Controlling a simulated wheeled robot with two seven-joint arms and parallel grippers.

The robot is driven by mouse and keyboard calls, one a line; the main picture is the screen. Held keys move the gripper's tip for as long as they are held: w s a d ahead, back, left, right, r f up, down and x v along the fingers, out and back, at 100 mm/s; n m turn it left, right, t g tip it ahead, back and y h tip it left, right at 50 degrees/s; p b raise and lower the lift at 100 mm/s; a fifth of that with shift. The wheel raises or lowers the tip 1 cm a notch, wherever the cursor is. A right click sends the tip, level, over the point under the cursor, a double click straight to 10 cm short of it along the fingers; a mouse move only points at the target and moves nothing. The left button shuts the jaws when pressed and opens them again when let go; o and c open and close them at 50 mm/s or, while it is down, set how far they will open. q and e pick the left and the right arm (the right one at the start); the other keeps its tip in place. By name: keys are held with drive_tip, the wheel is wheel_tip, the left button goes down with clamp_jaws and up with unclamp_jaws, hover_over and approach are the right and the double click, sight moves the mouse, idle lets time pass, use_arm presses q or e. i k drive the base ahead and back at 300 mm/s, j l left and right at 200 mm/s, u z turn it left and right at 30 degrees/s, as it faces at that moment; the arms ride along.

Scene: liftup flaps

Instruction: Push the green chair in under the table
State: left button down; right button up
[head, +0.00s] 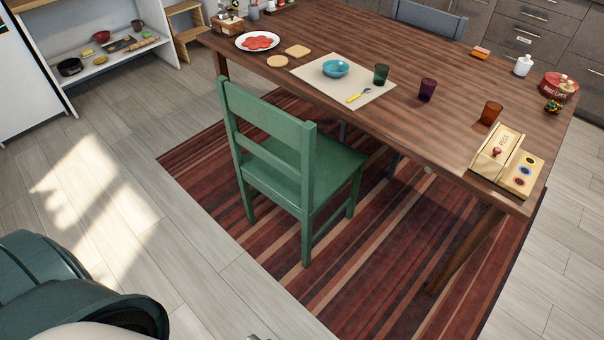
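The green chair (335,165) stands upright on the striped rug, at the near long side of the wooden table (400,48). Its backrest faces me and its seat points toward the table. The front of the seat reaches toward the table edge, while the backrest stands clear of the table. Part of a dark green, rounded section of my own body shows at the bottom left. Neither gripper can be made out. A small metallic sliver at the bottom edge is too little to identify.
A red striped rug (215,160) lies under the chair and table. The table holds a placemat (310,75), a teal bowl (336,68), cups, a plate (257,41) and a wooden box (497,150). A grey chair (430,18) stands opposite. Floor left of the rug is clear.

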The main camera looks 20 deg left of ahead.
sight(302, 163)
drive_tip(key=j+z, duration=0.1)
drive_tip(key=j, duration=0.45)
drive_tip(key=k+j+z, duration=0.1)
drive_tip(key=j, duration=0.45)
drive_tip(key=j+z, duration=0.1)
drive_tip(key=j, duration=0.45)
drive_tip(key=k+j+z, duration=0.1)
drive_tip(key=j, duration=0.45)
drive_tip(key=k+j+z, duration=0.15)
drive_tip(key=j, duration=0.4)
